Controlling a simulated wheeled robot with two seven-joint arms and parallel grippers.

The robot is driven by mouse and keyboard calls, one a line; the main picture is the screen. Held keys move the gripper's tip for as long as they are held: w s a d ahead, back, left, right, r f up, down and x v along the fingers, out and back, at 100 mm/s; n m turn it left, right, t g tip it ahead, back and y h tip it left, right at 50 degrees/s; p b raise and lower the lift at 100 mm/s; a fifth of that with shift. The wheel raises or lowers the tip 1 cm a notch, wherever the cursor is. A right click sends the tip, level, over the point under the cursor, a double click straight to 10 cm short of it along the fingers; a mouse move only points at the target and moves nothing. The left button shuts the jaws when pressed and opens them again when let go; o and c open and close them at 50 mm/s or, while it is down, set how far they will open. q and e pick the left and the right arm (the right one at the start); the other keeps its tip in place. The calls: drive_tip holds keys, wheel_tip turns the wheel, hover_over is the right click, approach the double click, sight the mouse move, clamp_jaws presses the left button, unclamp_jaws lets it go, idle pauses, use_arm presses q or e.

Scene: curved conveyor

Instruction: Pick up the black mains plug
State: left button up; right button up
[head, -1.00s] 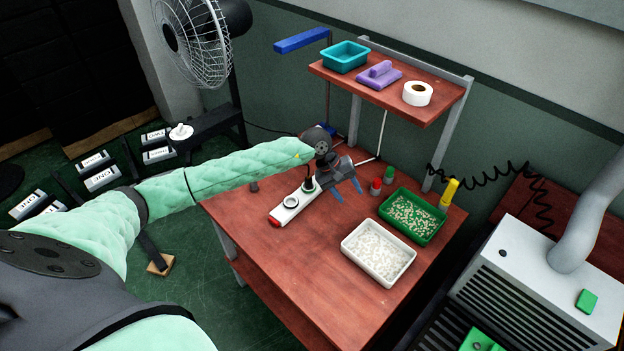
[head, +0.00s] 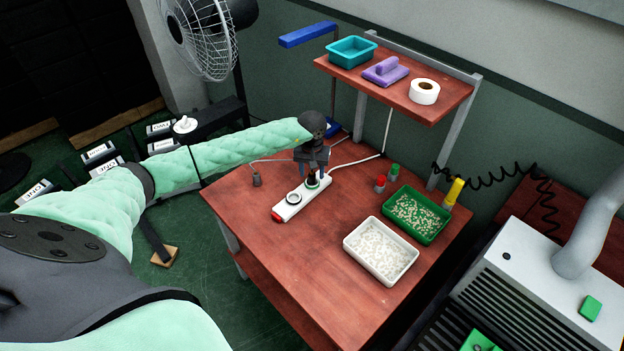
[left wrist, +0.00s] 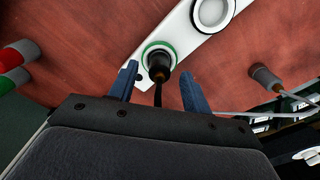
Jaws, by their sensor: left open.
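The black mains plug (head: 312,179) sits in the green-ringed socket at the far end of the white power strip (head: 284,209) on the red-brown table. In the left wrist view the plug (left wrist: 159,64) shows upright with a dark cable running from it towards the gripper. My left gripper (head: 312,170) is right above that end of the strip, pointing down. In the left wrist view its blue fingers (left wrist: 158,78) are open, one on each side of the plug, with gaps between. My right gripper is not in view.
A small grey plug-like piece (head: 256,180) with a pale cable stands left of the strip. A shelf (head: 432,112) overhangs the back. The front table is clear.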

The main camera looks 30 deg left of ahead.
use_arm(q)
wheel_tip(320, 180, down, 3)
drive_tip(key=shift+r, duration=0.2)
clamp_jaws()
drive_tip(key=shift+r, duration=0.1)
